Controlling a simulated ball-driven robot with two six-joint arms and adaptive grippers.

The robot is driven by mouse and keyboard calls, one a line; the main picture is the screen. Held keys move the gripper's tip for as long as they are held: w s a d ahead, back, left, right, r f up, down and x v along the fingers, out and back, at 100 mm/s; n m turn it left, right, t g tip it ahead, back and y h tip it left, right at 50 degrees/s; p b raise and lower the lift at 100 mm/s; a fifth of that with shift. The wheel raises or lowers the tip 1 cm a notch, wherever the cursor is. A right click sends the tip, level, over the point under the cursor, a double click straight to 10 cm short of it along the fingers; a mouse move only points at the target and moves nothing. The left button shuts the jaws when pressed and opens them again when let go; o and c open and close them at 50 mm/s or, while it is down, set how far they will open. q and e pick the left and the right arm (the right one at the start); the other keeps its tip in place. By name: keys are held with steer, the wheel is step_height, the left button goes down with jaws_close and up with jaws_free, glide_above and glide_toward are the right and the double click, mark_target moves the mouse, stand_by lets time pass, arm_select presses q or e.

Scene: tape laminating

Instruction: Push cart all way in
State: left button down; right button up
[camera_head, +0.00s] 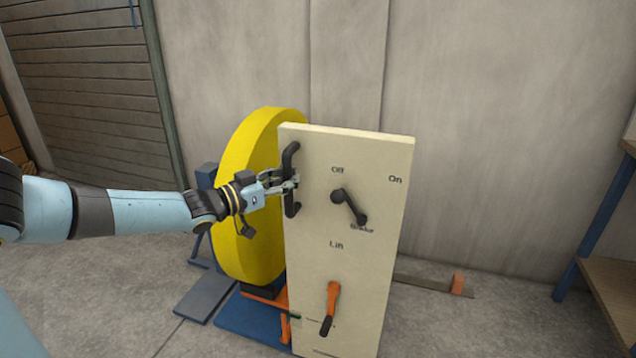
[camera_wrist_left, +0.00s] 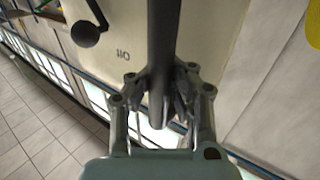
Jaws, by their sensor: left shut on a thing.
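The cart has a tall cream panel (camera_head: 375,255) at its front, with a black vertical handle (camera_head: 289,160) near its left edge. A large yellow roll (camera_head: 245,150) stands upright behind the panel. My left gripper (camera_head: 292,184) is shut on the black handle. In the left wrist view, the fingers (camera_wrist_left: 162,105) close around the dark handle bar (camera_wrist_left: 163,40), and the cream panel (camera_wrist_left: 130,30) lies behind it. My right gripper is not in view.
The panel carries a black lever (camera_head: 350,207) by the "Off" and "On" labels and an orange lever (camera_head: 330,308) under "Lift". A grey wall (camera_head: 480,130) stands behind. A wooden shelf with blue legs (camera_head: 608,270) is at the right. Blue plates (camera_head: 205,298) lie on the floor.

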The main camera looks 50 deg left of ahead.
arm_select(q)
steer(key=shift+s+d+f, duration=0.1)
steer(key=shift+s+f, duration=0.05)
steer(key=shift+f, duration=0.2)
steer(key=shift+s, duration=0.1)
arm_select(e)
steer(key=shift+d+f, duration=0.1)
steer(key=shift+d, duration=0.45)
arm_select(q)
steer(key=shift+a, duration=0.2)
